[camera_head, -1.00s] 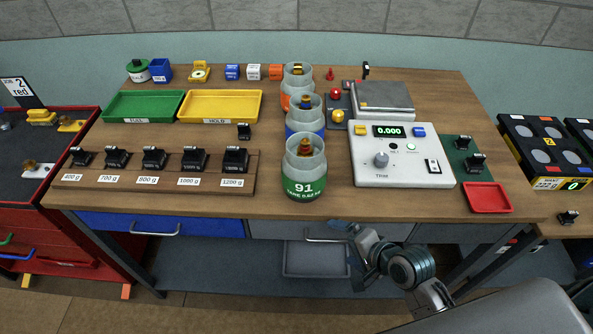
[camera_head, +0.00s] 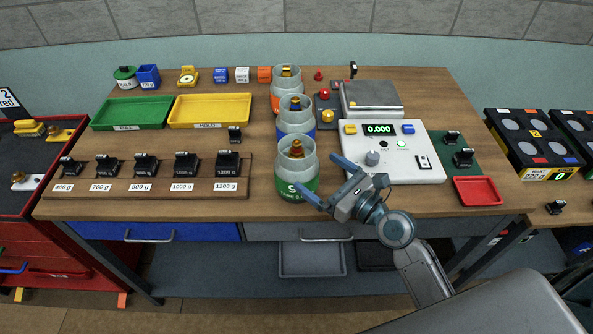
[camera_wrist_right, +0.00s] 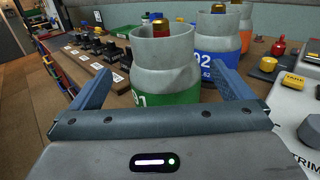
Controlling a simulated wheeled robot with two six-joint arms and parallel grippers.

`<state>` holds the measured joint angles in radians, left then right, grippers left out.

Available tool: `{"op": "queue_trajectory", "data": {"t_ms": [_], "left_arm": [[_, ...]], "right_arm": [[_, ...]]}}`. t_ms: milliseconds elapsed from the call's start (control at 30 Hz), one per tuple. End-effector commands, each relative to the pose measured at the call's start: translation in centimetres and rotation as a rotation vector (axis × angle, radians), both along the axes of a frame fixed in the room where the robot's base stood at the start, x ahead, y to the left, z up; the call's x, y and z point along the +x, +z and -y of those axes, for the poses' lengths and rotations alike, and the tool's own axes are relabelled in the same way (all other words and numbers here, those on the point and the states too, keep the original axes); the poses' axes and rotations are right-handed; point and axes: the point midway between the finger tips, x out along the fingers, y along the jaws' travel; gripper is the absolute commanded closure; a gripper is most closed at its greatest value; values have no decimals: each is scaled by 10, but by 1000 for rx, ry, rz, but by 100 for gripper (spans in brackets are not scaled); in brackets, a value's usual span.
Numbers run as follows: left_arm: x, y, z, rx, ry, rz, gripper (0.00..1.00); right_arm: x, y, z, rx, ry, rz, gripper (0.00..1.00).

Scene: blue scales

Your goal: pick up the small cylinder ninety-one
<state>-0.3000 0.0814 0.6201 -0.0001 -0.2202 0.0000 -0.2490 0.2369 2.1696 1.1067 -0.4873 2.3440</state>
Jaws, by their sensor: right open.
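The small cylinder ninety-one (camera_head: 297,172) is grey with a green label band and a brass valve on top. It stands upright near the front edge of the table, nearest of a row of three. In the right wrist view the cylinder (camera_wrist_right: 165,60) stands ahead between the fingers, its label partly hidden by my gripper. My right gripper (camera_head: 322,180) is open, its fingers pointing at the cylinder from the front right. I cannot tell whether either finger touches it. My left gripper is not in view.
A blue-banded cylinder (camera_head: 296,117) marked 92 in the right wrist view stands close behind, with an orange-banded one (camera_head: 286,88) beyond. The scale (camera_head: 405,165) is close on the right. A rack of black weights (camera_head: 145,188) lies left. A red tray (camera_head: 478,191) sits at the front right.

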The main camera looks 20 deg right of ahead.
Motion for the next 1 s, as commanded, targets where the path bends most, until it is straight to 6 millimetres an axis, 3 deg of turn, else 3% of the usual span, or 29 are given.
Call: {"op": "queue_trajectory", "data": {"t_ms": [100, 367, 633, 967, 1000], "left_arm": [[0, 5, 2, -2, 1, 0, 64], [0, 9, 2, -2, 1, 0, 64], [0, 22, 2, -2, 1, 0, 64], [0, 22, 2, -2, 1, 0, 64], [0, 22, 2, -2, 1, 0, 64]], "right_arm": [[17, 2, -9, 3, -2, 2, 0], [34, 2, -18, -1, 0, 0, 0], [70, 2, -34, -1, 1, 0, 0], [77, 0, -38, -4, 1, 0, 0], [77, 0, -38, -4, 1, 0, 6]]}}
